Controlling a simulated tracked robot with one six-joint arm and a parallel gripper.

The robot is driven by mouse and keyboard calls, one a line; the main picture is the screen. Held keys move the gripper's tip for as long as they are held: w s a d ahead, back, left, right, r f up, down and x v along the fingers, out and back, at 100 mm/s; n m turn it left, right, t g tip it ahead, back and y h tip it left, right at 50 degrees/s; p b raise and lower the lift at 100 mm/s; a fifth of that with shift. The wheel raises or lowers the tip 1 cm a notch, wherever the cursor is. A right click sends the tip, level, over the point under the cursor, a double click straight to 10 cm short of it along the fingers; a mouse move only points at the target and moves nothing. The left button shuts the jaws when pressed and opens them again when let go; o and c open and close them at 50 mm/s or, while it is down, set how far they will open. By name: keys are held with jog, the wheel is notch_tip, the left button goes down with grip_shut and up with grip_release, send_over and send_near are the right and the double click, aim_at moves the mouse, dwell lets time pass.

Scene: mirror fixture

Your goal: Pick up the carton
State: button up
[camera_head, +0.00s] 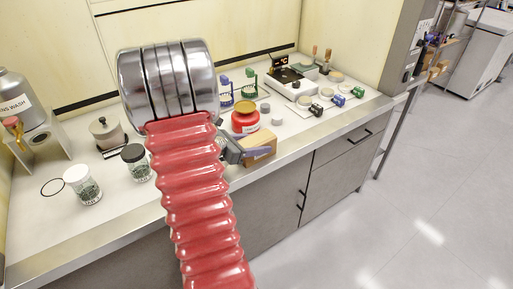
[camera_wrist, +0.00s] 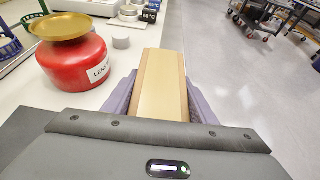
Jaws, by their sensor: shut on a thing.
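The carton (camera_wrist: 161,84) is a tan box with darker brown sides. In the wrist view it sits between the two purple-grey fingers of my gripper (camera_wrist: 155,98), which press on its left and right sides. In the head view the carton (camera_head: 258,146) is at the front edge of the counter, with my gripper (camera_head: 256,151) around it. My red ribbed arm hides part of the counter. I cannot tell whether the carton touches the counter.
A red labelled pot with a brass top (camera_wrist: 72,52) stands close left of the carton. A grey cylinder (camera_wrist: 121,42) is behind it. Glass jars (camera_head: 83,185) stand at the left of the counter, and a balance (camera_head: 290,82) at the back. Open floor (camera_head: 420,200) lies right.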

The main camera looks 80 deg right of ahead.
aim_at(256, 139)
jog(key=shift+c, duration=0.7)
jog(key=shift+r, duration=0.1)
notch_tip(256, 139, up, 10)
jog(key=shift+f, duration=0.1)
dwell(0.5)
